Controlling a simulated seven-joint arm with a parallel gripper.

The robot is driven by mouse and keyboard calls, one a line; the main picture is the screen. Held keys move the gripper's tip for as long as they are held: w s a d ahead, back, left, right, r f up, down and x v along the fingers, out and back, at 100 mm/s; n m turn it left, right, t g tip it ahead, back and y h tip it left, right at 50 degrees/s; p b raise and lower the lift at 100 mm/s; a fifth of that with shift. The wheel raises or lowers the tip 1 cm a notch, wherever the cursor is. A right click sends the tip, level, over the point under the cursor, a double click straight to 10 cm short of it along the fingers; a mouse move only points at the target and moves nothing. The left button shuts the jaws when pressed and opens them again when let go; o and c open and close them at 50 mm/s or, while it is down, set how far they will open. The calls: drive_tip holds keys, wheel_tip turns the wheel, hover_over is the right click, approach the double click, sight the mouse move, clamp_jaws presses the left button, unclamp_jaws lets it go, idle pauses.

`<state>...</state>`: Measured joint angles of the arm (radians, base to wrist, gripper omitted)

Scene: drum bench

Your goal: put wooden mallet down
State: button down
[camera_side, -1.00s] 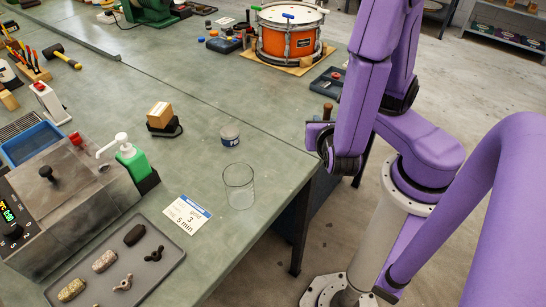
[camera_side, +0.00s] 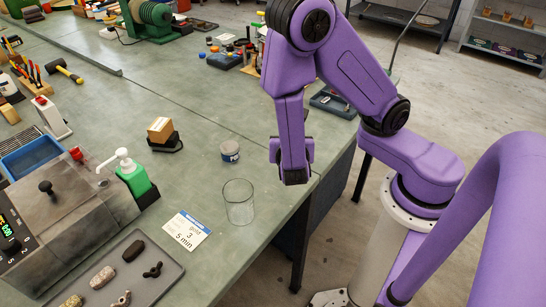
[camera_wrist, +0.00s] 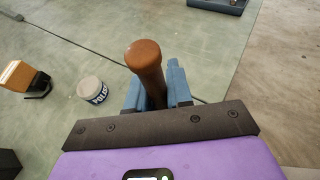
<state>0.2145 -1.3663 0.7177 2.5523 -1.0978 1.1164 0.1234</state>
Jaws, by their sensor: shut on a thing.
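In the wrist view, the wooden mallet (camera_wrist: 145,58) shows as a brown handle with a rounded end pointing up toward the camera. My gripper (camera_wrist: 156,90) is shut on it, with a blue-grey finger on each side. The rest of the mallet is hidden below the fingers. In the side view, my forearm hides the mallet and most of the gripper. The gripper is near the right edge of the green-grey bench (camera_side: 190,195); its height above the bench is hard to tell.
A polish tin (camera_wrist: 92,90) stands left of my gripper, and a glass beaker (camera_side: 239,202) stands nearer the front. A wooden block on a black stand (camera_side: 161,131) is further left. A dark tray (camera_side: 333,103) lies behind. Bare bench lies around the tin.

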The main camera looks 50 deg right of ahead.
drive_tip(key=w+f, duration=0.4)
drive_tip(key=f, duration=0.1)
drive_tip(key=shift+w+f, duration=0.3)
drive_tip(key=shift+w, duration=0.05)
drive_tip(key=shift+w+a+f, duration=0.1)
drive_tip(key=shift+f, duration=1.6)
drive_tip(key=shift+f, duration=0.1)
drive_tip(key=c, duration=1)
unclamp_jaws()
